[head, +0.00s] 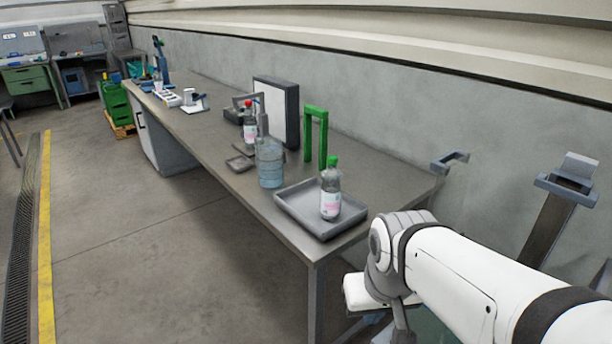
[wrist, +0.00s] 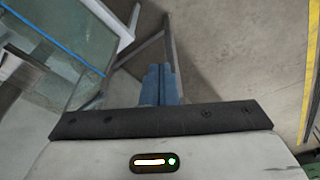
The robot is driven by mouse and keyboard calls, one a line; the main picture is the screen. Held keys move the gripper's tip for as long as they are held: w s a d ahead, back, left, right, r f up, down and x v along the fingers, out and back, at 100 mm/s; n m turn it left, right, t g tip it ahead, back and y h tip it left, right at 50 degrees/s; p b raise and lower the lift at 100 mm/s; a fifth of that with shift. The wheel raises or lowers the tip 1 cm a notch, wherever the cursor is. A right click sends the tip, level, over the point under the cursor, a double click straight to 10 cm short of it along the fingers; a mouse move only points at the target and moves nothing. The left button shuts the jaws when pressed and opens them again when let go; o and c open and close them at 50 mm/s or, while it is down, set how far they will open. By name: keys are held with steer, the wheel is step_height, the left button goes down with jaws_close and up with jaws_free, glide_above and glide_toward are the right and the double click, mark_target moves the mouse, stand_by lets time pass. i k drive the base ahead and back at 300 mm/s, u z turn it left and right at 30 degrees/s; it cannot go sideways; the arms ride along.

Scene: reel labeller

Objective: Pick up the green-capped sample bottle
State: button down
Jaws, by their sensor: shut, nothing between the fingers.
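The green-capped sample bottle (head: 330,190) stands upright in a shallow grey tray (head: 291,219) near the close end of the long bench. It is clear with a pale label. My gripper (wrist: 160,84) shows in the wrist view with its blue fingers shut together and empty, over the floor. In the head view my white arm is at the lower right, beyond the bench end, and the fingertips cannot be made out there. The bottle is not in the wrist view.
A green frame (head: 317,138) stands behind the tray near the wall. The bench (head: 222,146) holds more items farther back.

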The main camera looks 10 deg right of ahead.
mark_target(331, 189)
steer(key=z, duration=3.35)
steer(key=k, duration=1.2)
steer(key=u, duration=2.2)
steer(key=i, duration=0.7)
steer(key=z, duration=0.15)
